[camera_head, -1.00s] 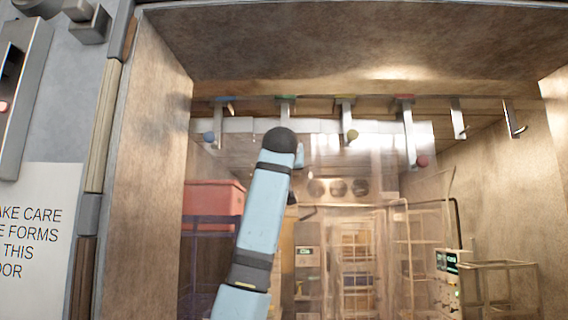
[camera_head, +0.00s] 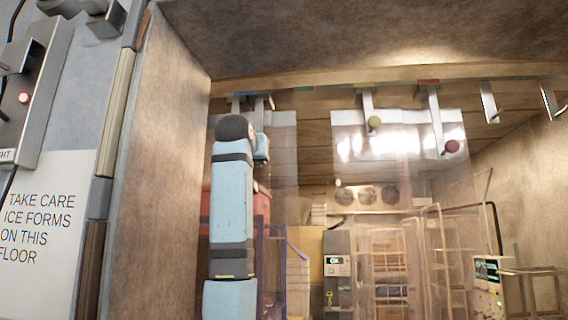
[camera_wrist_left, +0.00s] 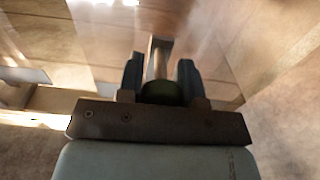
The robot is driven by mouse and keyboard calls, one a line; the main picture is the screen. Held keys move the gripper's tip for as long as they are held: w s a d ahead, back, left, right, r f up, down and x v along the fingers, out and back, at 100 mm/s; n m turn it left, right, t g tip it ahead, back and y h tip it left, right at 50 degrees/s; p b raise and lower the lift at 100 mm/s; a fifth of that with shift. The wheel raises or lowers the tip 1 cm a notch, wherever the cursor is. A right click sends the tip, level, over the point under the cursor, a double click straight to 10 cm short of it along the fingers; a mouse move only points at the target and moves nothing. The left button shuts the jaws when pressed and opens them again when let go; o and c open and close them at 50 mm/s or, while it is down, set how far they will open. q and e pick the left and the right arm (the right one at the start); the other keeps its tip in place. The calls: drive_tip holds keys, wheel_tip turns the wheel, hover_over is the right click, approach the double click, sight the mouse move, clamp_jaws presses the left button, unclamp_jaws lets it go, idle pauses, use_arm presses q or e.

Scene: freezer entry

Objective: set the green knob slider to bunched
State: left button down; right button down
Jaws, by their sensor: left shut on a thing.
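In the left wrist view my left gripper (camera_wrist_left: 160,76) is shut on the dark green knob (camera_wrist_left: 160,92) of a metal slider bracket (camera_wrist_left: 158,58). In the head view my left arm hides the fingers and the green knob. The green slider's bracket (camera_head: 264,103) hangs from the overhead rail, left of a green mark (camera_head: 303,90) and close beside the blue slider's bracket (camera_head: 237,103). The blue knob is hidden behind my arm. A clear curtain strip (camera_head: 284,140) hangs below these brackets. My right gripper is not in view.
The yellow knob (camera_head: 374,123) and red knob (camera_head: 452,146) hang from sliders further right, with two bare hooks beyond. A gap separates the left curtain from the right curtain (camera_head: 400,145). The left door jamb (camera_head: 165,170) stands near my arm.

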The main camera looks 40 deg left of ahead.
use_arm(q)
drive_tip(key=shift+s+a, duration=0.25)
drive_tip(key=shift+a, duration=0.1)
drive_tip(key=c, duration=1.2)
unclamp_jaws()
drive_tip(key=shift+f, duration=0.1)
drive_tip(key=o, duration=0.4)
drive_tip(key=shift+s+a, duration=0.1)
drive_tip(key=shift+s, duration=0.05)
drive_tip(key=shift+s+a, duration=0.1)
drive_tip(key=shift+s, duration=0.15)
drive_tip(key=b+v, duration=0.4)
drive_tip(key=v, duration=1)
drive_tip(key=shift+a, duration=0.1)
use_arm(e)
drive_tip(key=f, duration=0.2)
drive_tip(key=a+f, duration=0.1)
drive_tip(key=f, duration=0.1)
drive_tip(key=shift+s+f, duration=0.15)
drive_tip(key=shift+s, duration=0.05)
